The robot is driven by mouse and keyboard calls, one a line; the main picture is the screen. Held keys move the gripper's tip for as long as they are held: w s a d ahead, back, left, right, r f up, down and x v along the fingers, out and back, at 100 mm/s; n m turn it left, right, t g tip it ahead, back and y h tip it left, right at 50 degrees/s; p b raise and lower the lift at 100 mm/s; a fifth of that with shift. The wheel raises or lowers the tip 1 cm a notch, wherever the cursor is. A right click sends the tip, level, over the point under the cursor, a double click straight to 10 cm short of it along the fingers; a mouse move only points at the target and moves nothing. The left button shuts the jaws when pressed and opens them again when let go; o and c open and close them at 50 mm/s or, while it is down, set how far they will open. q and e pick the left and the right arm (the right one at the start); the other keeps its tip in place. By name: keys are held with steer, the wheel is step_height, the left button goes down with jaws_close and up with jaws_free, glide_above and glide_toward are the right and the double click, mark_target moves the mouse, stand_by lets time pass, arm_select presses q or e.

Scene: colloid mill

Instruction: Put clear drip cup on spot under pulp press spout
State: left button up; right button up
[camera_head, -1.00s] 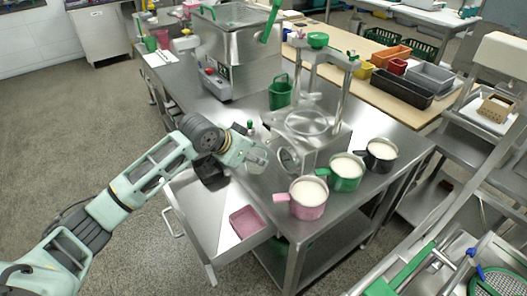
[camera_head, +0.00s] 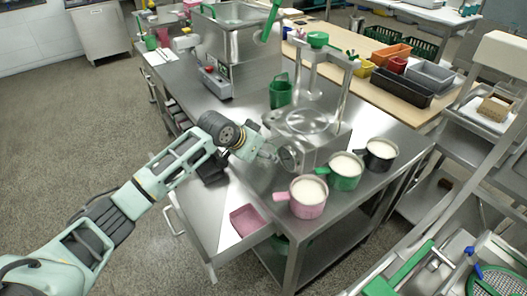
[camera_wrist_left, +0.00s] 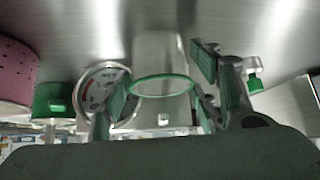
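The clear drip cup with a green rim (camera_wrist_left: 163,86) is between the fingers of my left gripper (camera_wrist_left: 165,108) in the left wrist view. The gauge (camera_wrist_left: 104,88) also shows left of the cup in the wrist view. I cannot make out the spout or the marked spot clearly in the head view. My right gripper is not in view.
A pink pot (camera_head: 308,197), a green pot (camera_head: 345,171) and a black pot (camera_head: 380,155) of white contents stand along the table's front. An open drawer (camera_head: 212,222) with a pink tray (camera_head: 247,220) juts out below my arm. A green jug (camera_head: 280,93) stands behind the press.

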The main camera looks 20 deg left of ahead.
arm_select(q)
steer(key=shift+o, duration=0.6)
steer(key=shift+r, duration=0.15)
steer(key=v, duration=1.2)
